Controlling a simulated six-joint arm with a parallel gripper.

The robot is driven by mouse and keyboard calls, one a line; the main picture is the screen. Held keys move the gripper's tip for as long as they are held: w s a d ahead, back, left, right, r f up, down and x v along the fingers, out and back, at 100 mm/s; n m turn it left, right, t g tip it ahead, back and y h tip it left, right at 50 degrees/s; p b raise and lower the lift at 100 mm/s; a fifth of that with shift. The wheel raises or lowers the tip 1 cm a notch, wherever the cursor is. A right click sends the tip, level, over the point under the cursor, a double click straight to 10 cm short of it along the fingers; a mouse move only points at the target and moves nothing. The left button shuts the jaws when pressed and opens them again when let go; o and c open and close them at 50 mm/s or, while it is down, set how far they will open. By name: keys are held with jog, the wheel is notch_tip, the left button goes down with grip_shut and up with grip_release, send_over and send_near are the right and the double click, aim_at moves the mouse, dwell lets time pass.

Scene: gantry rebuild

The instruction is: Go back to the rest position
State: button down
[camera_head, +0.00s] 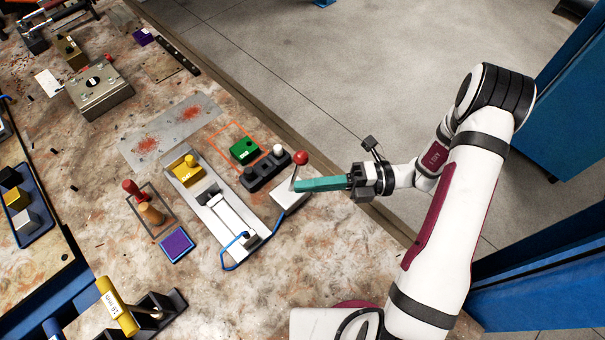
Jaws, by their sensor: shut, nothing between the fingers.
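My gripper (299,186) has long teal fingers that point left, and they are shut with nothing visible between them. It hangs over the right edge area of the worktable (330,250), beside a red ball-topped lever (301,158) on a small white box (289,198). The fingers overlap the lever's stem and part of the box in this view. I cannot tell whether they touch. My white arm reaches in from the lower right.
Near the gripper are a dark block with knobs (266,172), a green block (244,150) in an orange outline and a white fixture (219,212) with a yellow block (187,171). A blue cable (228,266) lies beside it. Blue cabinets (570,120) stand right; grey floor is clear.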

jog(key=w+d+f, duration=0.1)
jog(key=d+f, duration=0.1)
jog(key=d, duration=0.7)
jog(key=s+a+r+n+g+h, duration=0.45)
jog(key=r+n+h, duration=0.35)
jog(key=n, duration=0.4)
jog(key=s+d+r+n+t+h, duration=0.1)
jog(key=s+r+n+t+h, duration=0.3)
jog(key=s+n+t+h, duration=0.3)
jog(key=s+n+h, duration=0.1)
jog(key=s+n, duration=0.3)
jog(key=n, duration=0.6)
jog(key=shift+s+d, duration=0.15)
jog(key=shift+s, duration=0.05)
